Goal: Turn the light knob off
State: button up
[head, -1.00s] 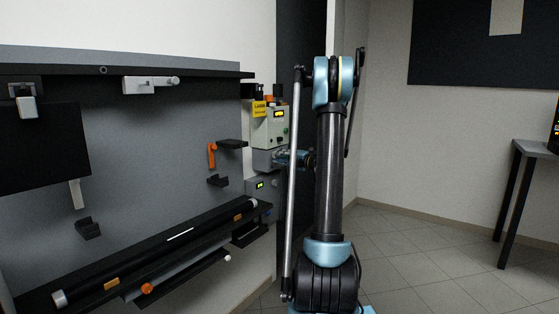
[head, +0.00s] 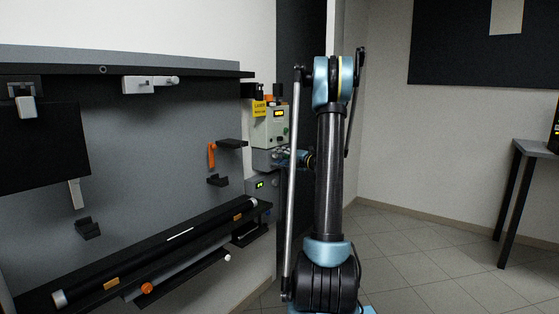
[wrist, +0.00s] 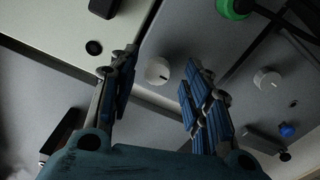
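In the wrist view my gripper (wrist: 160,62) is open, with a blue-padded finger on each side. A pale round knob (wrist: 157,70) shows between the fingertips; I cannot tell whether either finger touches it. A second pale knob (wrist: 267,78) lies right of the right finger, on another grey panel. No readable label shows which is the light knob. In the head view my gripper (head: 284,156) is at the front of the stacked control boxes, just below the upper box (head: 268,130); its fingertips are too small to make out there.
In the wrist view a black knob (wrist: 104,6), a green ring-shaped part (wrist: 235,8) and a blue button (wrist: 287,130) are nearby. In the head view the lower box (head: 260,188) has a lit green display. An orange handle (head: 212,154) hangs on the grey wall panel (head: 150,140).

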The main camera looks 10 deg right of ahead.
jog(key=v, duration=1.2)
